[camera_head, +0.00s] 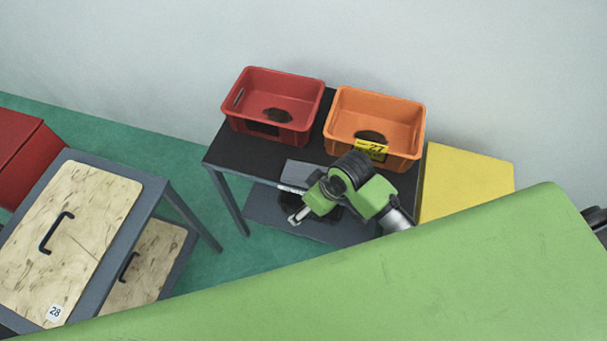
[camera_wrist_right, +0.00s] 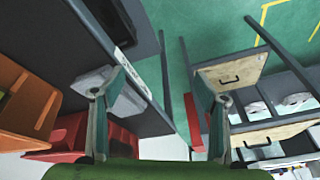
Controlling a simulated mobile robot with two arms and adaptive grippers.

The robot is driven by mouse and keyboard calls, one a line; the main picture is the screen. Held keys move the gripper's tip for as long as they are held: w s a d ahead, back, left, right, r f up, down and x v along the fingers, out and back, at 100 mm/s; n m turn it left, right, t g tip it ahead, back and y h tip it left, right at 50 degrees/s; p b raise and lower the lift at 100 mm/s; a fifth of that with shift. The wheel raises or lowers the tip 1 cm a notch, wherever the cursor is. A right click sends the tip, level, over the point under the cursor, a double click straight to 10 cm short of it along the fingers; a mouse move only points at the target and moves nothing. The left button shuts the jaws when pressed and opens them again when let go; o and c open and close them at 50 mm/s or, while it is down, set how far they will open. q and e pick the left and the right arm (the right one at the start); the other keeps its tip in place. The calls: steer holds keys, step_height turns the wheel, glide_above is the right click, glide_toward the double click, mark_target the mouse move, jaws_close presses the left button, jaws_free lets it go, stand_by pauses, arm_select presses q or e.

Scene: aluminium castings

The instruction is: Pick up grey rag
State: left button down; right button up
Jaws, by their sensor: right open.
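The grey rag (camera_head: 301,174) lies on the front part of the black table top (camera_head: 229,154), below the red and orange bins, partly hidden by my right arm. In the right wrist view a grey piece (camera_wrist_right: 86,81) that looks like the rag lies at the table's edge, partly behind one finger. My right gripper (camera_head: 299,216) is just in front of the table's front edge, beside the rag. In the wrist view its fingers (camera_wrist_right: 165,92) are spread with nothing held between them. My left gripper is not in view.
A red bin (camera_head: 288,89) and an orange bin (camera_head: 381,103) stand on the table, each with a dark item inside. A yellow surface (camera_head: 462,184) is to the right. A grey cabinet with wooden panels (camera_head: 84,214) stands at the left, with green floor between.

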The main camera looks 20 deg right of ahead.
steer(key=w+d+r+n+g+h, duration=0.1)
steer(key=w+d+r+n, duration=0.15)
steer(key=w+r, duration=0.3)
steer(key=w+d+r+n+g, duration=0.1)
steer(key=w+r+n, duration=0.25)
steer(key=r, duration=0.35)
glide_above(306, 173)
steer(key=shift+m, duration=0.4)
step_height(306, 173, down, 8)
steer(key=shift+s+a+f+p, duration=0.1)
steer(key=shift+f+p, duration=0.05)
steer(key=shift+p, duration=0.25)
steer(key=f, duration=0.3)
steer(key=f+p, duration=0.1)
steer(key=shift+d+f, duration=0.25)
steer(key=shift+f, duration=0.15)
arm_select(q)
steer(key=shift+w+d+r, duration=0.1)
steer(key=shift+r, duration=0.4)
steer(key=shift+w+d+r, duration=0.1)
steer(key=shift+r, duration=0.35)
arm_select(e)
steer(key=shift+f, duration=0.4)
steer(key=c, duration=1.1)
